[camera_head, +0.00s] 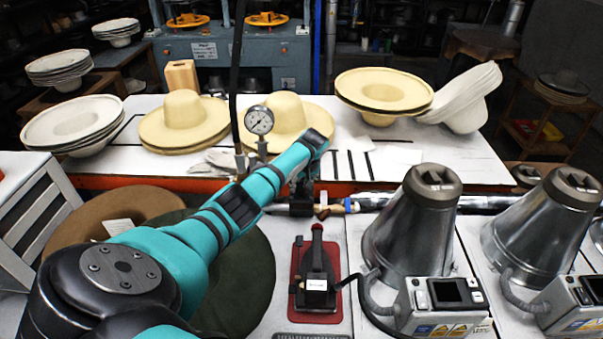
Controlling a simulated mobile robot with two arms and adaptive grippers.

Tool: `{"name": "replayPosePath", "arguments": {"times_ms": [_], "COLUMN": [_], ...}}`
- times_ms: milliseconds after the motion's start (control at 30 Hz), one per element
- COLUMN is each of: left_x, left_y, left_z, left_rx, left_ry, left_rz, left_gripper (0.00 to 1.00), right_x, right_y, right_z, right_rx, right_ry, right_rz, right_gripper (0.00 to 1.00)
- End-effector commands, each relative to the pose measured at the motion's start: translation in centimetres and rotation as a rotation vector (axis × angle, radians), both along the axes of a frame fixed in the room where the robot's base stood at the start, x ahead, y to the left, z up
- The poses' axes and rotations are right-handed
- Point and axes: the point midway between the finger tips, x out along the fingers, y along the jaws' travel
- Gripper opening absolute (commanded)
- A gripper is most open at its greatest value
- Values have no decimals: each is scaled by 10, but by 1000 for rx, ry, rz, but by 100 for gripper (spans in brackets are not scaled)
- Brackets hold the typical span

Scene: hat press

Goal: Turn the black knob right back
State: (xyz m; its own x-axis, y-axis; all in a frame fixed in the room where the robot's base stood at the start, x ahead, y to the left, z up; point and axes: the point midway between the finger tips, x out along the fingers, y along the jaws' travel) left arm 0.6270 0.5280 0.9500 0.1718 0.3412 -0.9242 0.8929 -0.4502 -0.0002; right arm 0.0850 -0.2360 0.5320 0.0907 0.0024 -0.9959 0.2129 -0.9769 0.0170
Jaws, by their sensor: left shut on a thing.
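My left arm reaches from the lower left to the pipe behind the front table. My left gripper (301,188) points down there and is shut on a small dark part at the pipe, which I take to be the black knob. The gripper and wrist hide most of it, so its turn angle cannot be told. A round pressure gauge (259,120) stands just left of the gripper on a thin upright pipe. My right gripper is not in view.
A black iron (317,275) rests on a red mat (297,300) in front of the gripper. Two metal cones (412,230) with control boxes (440,305) stand to the right. Pale hats (183,118) lie on the white table behind. A dark green hat brim (250,285) lies under my arm.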

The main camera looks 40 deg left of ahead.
Motion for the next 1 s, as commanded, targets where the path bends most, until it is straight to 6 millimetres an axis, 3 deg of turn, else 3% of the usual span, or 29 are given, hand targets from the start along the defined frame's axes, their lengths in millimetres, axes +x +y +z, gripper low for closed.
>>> {"name": "replayPosePath", "arguments": {"times_ms": [433,1000], "left_x": [1,0], "left_y": [0,0], "left_z": [-2,1], "left_rx": [-2,0], "left_ry": [-1,-2], "left_rz": [310,400], "left_gripper": [17,17], "right_x": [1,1], "right_y": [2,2], "right_z": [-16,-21], "right_rx": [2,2], "right_ry": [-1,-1], "right_rz": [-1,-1], "right_gripper": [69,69]}}
